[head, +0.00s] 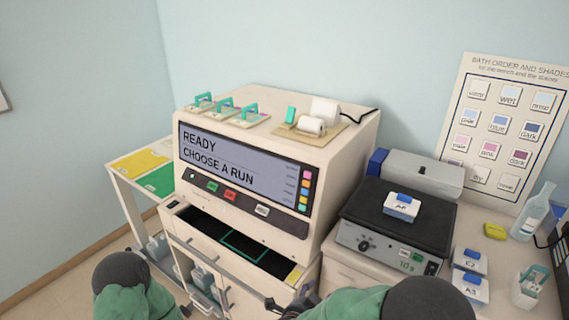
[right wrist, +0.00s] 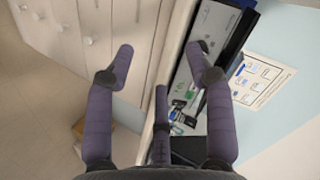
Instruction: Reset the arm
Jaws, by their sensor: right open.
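My right gripper (head: 290,307) is at the bottom edge of the head view, in front of the staining machine's lower right side. My right arm (head: 350,305) comes in from the bottom right. My left arm (head: 135,300) shows at the bottom left. Only a small dark part, seemingly of my left gripper (head: 185,310), shows at the bottom edge, and its jaws cannot be made out.
The staining machine (head: 320,185) reads "READY CHOOSE A RUN" above an open dark trough (head: 190,216). Right of it stands a black-topped hotplate (head: 430,228) bearing a block marked A6 (head: 401,207). Blocks marked K2 (head: 470,261) and A3 (head: 470,288) and a bottle (head: 533,212) stand farther right.

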